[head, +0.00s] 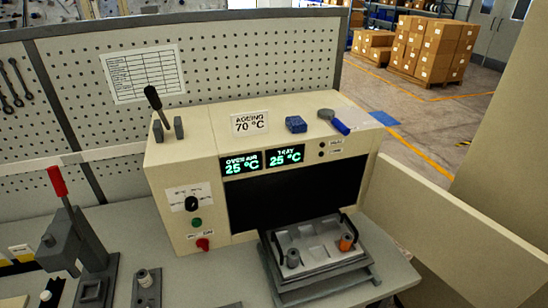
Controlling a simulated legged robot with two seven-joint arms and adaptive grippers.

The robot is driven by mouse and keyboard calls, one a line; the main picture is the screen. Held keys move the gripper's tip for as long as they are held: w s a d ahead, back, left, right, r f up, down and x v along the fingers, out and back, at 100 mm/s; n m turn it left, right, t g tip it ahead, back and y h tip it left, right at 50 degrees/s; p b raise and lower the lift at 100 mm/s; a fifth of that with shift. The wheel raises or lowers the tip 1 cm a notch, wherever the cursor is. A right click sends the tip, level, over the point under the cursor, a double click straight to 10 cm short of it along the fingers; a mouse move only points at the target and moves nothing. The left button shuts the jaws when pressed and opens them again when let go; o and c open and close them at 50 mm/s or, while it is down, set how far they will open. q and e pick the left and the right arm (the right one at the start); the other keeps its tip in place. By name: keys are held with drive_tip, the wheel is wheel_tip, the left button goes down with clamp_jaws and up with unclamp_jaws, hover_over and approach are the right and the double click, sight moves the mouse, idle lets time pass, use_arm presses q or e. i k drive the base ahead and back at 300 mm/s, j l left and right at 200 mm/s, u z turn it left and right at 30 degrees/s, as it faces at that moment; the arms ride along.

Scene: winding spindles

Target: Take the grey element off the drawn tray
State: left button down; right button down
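The drawn tray (316,264) sticks out of the front of the beige oven (173,170), below its dark opening. It is a pale plate with shallow recesses and a black handle at each side. The grey element (292,258), a short upright cylinder, stands at the tray's near left, close to the left handle (276,245). An orange element (345,242) stands at the right, by the right handle. Neither of my grippers shows in the head view.
A press with a red lever (58,182) stands at the left. A small grey holder with a peg (145,280) is between it and the tray. The oven top carries a blue block (295,124) and a blue-handled tool (338,125).

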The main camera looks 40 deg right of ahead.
sight(293, 255)
drive_tip(key=z, duration=1.6)
drive_tip(key=k+l+z, duration=0.4)
drive_tip(key=i+j, duration=0.15)
drive_tip(key=i, duration=0.15)
drive_tip(key=i+j, duration=0.15)
drive_tip(key=i, duration=0.1)
